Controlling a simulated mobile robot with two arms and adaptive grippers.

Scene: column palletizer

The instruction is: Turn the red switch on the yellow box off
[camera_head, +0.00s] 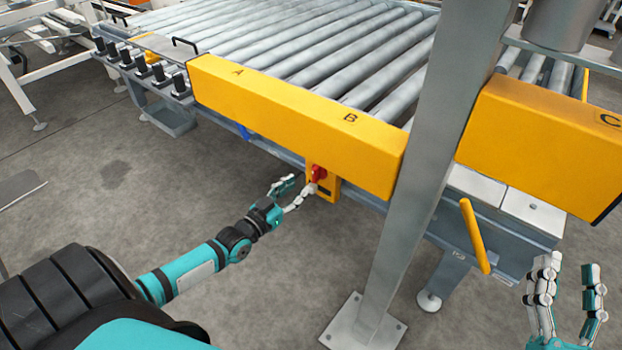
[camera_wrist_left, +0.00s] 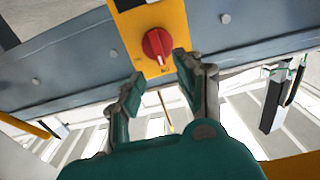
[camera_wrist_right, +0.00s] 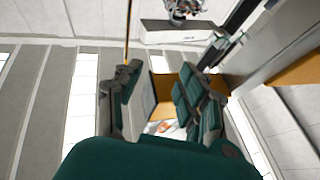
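The red rotary switch (camera_head: 318,173) sits on the front of a small yellow box (camera_head: 322,187) below the conveyor's yellow guard marked B. In the left wrist view the red knob (camera_wrist_left: 157,45) shows on the yellow box (camera_wrist_left: 167,15), just past my fingertips, with a white line across it. My left gripper (camera_head: 288,190) is in front of the box. Its fingers are apart and empty (camera_wrist_left: 157,75), below and either side of the knob, with no clear contact. My right gripper (camera_head: 567,270) is open and empty at the lower right, far from the box; it also shows open in its wrist view (camera_wrist_right: 160,85).
A grey steel post (camera_head: 420,170) stands right of the box, between my two arms. The roller conveyor (camera_head: 300,40) lies behind, with yellow guards (camera_head: 290,110) above the box. A yellow handle (camera_head: 474,237) hangs right of the post.

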